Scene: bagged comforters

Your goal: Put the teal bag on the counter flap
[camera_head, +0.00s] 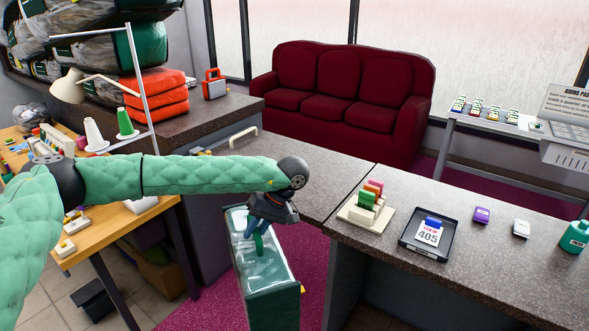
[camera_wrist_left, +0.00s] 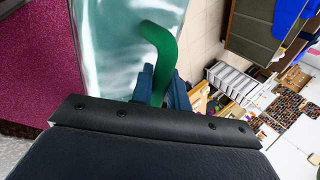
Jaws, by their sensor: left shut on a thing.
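The teal bag (camera_head: 267,285) is a tall, clear-topped bag with a green strap handle. My left gripper (camera_head: 258,226) is above its top and shut on the green handle (camera_wrist_left: 165,48). The bag hangs upright below the gripper, in front of the counter's near edge and lower than the counter top. Its bottom is cut off by the head view's lower edge. In the left wrist view, the shiny bag top (camera_wrist_left: 108,45) lies just beyond the blue fingers (camera_wrist_left: 160,85). The counter flap (camera_head: 325,172) lies flat between the two counter parts, partly behind my left arm. My right gripper is not in view.
The right counter (camera_head: 470,255) holds a card stand (camera_head: 366,208), a black tray (camera_head: 429,240) with a 405 card, and small items. Orange folded bags (camera_head: 160,95) stand on the left counter. A wooden desk (camera_head: 120,228) is at left. A red sofa (camera_head: 345,90) stands behind.

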